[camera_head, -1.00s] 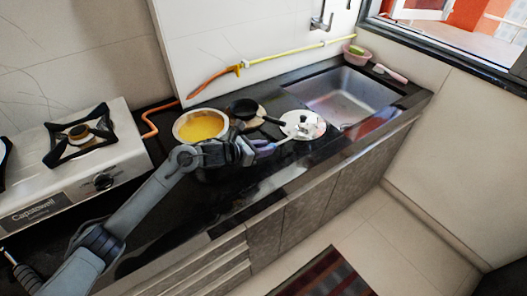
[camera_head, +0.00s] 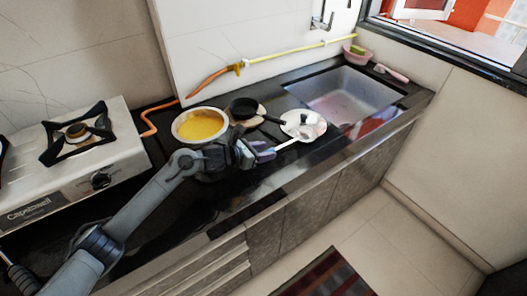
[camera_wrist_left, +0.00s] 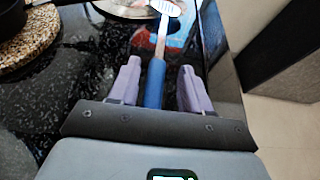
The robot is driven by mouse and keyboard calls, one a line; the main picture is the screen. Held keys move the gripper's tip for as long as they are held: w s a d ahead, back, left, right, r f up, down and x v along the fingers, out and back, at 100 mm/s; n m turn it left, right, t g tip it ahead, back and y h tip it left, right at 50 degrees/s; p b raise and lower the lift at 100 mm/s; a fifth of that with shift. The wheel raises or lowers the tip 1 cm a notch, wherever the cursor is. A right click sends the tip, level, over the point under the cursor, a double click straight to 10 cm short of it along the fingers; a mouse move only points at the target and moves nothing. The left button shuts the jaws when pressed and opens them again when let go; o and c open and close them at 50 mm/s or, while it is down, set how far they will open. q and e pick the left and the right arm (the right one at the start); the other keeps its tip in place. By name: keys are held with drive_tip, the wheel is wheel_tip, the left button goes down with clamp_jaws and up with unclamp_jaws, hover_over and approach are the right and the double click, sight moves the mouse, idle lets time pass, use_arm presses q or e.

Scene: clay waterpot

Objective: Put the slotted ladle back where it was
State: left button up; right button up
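The slotted ladle (camera_head: 289,141) has a pale metal slotted head and a blue handle. Its head end is at the near edge of the round white-and-silver lid or plate (camera_head: 313,131) in the head view. In the left wrist view, the ladle's blue handle (camera_wrist_left: 154,86) points back toward my palm. My left gripper (camera_head: 264,152) is at the handle end. In the left wrist view, its two purple fingers (camera_wrist_left: 160,66) stand apart, one on each side of the handle, with gaps visible. It is open. My right gripper is not in view.
A bowl of yellow food (camera_head: 200,125) stands beside my left forearm. A small black pan (camera_head: 243,108) sits behind the gripper. The sink (camera_head: 345,95) lies to the right and the stove (camera_head: 75,160) to the left. The counter's front edge is close to the gripper.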

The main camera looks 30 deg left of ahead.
use_arm(q)
drive_tip(key=shift+r, duration=0.1)
drive_tip(key=shift+r+p, duration=0.5)
drive_tip(key=shift+p, duration=0.1)
drive_tip(key=shift+s+a+r, duration=0.1)
drive_tip(key=shift+s+r, duration=0.05)
drive_tip(key=shift+r, duration=0.05)
drive_tip(key=p+v, duration=0.2)
drive_tip(key=v, duration=0.9)
drive_tip(key=shift+s+a+f, duration=0.1)
drive_tip(key=shift+s+a, duration=0.05)
drive_tip(key=shift+s, duration=0.1)
